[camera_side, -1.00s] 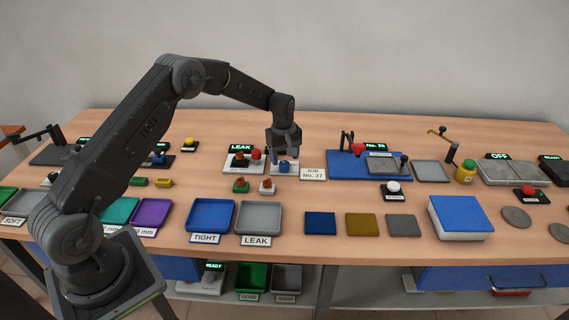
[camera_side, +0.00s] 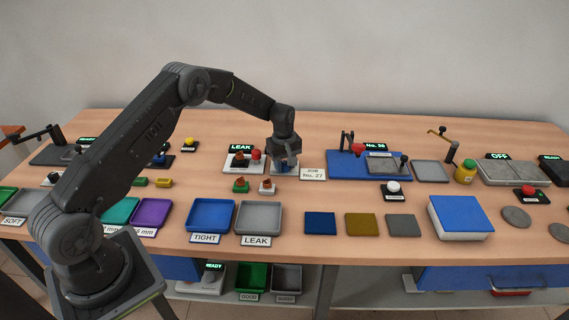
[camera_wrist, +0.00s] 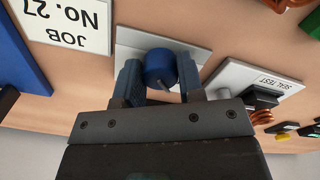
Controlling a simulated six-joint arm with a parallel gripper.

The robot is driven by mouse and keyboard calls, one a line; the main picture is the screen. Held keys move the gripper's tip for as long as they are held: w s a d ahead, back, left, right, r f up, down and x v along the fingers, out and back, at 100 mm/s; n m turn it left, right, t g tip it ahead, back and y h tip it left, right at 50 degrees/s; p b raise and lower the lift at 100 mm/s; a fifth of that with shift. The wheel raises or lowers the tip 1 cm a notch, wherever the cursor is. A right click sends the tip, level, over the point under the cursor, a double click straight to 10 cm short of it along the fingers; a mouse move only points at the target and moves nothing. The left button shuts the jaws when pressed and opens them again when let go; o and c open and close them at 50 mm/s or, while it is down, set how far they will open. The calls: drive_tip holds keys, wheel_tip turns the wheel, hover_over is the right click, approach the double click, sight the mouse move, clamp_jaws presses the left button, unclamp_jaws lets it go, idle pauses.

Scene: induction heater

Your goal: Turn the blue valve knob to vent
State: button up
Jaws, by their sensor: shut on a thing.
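The blue valve knob (camera_wrist: 160,66) stands on a pale plate (camera_wrist: 128,38) in the wrist view. My gripper (camera_wrist: 161,75) has its two fingers on either side of the knob and is shut on it. In the side view my gripper (camera_side: 285,163) points down over the plate, and its fingers hide most of the knob. I cannot read which position the knob is turned to.
A "JOB No. 27" card (camera_side: 313,172) lies on the other side. A green-based part (camera_side: 241,185) and a white-based part (camera_side: 267,187) stand in front.

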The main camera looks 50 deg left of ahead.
drive_tip(key=shift+c, duration=1)
drive_tip(key=m, duration=0.4)
drive_tip(key=shift+m, duration=0.3)
drive_tip(key=m, duration=0.4)
drive_tip(key=shift+m, duration=0.3)
drive_tip(key=m, duration=0.4)
drive_tip(key=shift+a+m, duration=0.1)
drive_tip(key=shift+m, duration=2.3)
drive_tip(key=o, duration=0.9)
